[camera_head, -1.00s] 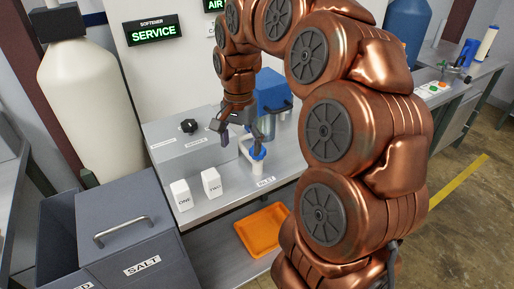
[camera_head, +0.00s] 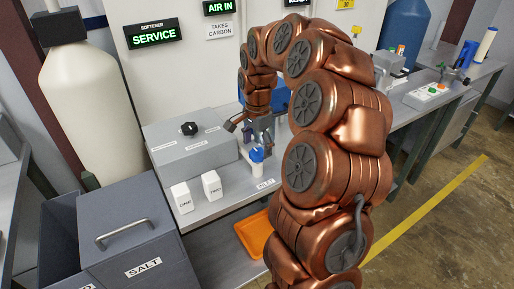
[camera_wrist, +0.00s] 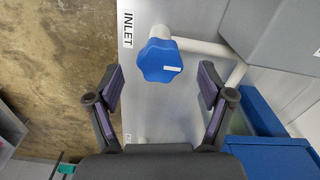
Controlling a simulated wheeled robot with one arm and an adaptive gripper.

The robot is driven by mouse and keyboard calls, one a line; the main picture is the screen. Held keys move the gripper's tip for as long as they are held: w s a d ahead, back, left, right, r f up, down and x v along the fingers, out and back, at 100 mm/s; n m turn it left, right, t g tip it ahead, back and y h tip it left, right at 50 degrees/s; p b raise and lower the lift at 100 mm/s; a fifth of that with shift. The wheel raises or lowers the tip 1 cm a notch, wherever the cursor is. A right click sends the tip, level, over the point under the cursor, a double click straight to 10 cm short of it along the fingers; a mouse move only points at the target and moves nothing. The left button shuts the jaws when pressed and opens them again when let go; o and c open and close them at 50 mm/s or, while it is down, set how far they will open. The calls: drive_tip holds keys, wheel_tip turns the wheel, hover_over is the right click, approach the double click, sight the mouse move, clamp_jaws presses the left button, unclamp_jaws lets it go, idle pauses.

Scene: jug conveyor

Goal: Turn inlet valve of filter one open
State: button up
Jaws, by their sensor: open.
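The inlet valve has a blue lobed knob with a white mark (camera_wrist: 160,60), on a white pipe (camera_wrist: 205,46) beside an INLET label (camera_wrist: 128,28). In the head view the blue knob (camera_head: 257,155) shows just below my gripper (camera_head: 247,128). In the wrist view my gripper (camera_wrist: 158,90) is open and empty, with its two fingers spread wide. The knob lies ahead of the fingertips, between their lines, and nothing touches it. A blue filter housing (camera_wrist: 265,125) is at the right of the wrist view; in the head view my arm hides most of it.
Two white blocks marked ONE (camera_head: 182,197) and TWO (camera_head: 212,186) stand on the bench left of the valve. A grey box with a black dial (camera_head: 189,129) is behind them. An orange tray (camera_head: 252,232) lies on the shelf below. A grey SALT bin (camera_head: 140,235) stands front left.

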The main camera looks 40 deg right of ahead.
drive_tip(key=shift+f, duration=1)
drive_tip(key=shift+c, duration=0.4)
drive_tip(key=c, duration=1.1)
